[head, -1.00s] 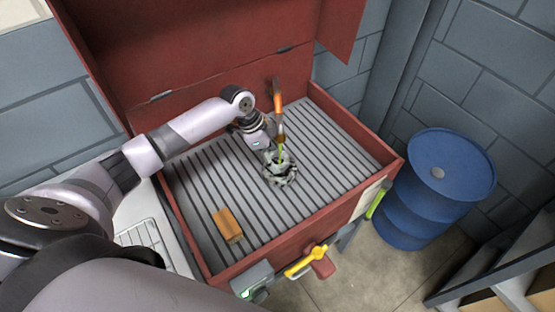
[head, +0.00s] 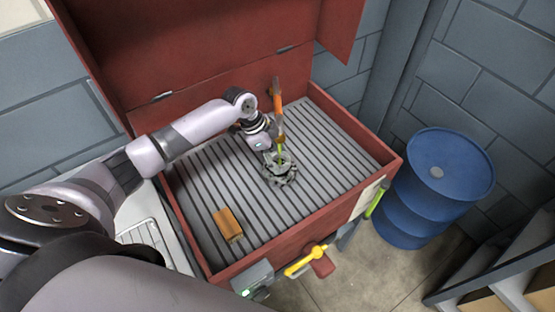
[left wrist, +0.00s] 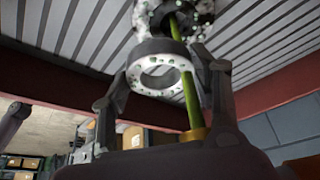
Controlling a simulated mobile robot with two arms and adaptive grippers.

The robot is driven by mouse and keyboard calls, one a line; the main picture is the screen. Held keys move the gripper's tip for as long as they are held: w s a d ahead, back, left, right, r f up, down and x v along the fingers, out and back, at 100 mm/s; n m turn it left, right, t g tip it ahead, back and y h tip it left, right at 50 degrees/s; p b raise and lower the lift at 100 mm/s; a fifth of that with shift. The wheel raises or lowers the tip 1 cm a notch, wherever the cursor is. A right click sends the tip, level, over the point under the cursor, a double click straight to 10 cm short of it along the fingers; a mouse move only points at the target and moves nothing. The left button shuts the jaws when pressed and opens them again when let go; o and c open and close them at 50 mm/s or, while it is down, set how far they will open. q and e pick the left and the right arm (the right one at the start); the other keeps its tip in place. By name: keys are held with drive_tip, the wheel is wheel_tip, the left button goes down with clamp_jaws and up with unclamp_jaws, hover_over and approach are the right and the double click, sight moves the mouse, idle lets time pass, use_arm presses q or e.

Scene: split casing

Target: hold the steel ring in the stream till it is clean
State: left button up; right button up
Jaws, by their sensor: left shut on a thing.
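My left gripper (head: 270,152) is shut on the steel ring and holds it above the grate of the red basin. In the left wrist view, the grey-white ring (left wrist: 148,78) sits between the two fingers, with dark and green specks on its face. A thin yellow-green stream (left wrist: 190,100) runs from a brass nozzle (left wrist: 194,135) past the ring's right side; I cannot tell whether it touches the ring. In the head view, the stream (head: 281,158) falls below an orange spout (head: 278,104). A speckled round part (head: 283,179) lies under it on the grate. My right gripper is out of view.
An orange block (head: 227,224) lies on the slatted grate near the front left. The red basin wall (head: 345,203) surrounds the grate, with a yellow handle (head: 305,261) at its front. A blue drum (head: 435,190) stands to the right. Much of the grate is bare.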

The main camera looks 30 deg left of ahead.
use_arm(q)
drive_tip(key=shift+a+r, duration=0.1)
drive_tip(key=shift+a, duration=0.2)
drive_tip(key=s+p, duration=0.6)
drive_tip(key=s, duration=0.2)
drive_tip(key=shift+d, duration=0.25)
idle(0.4)
idle(0.9)
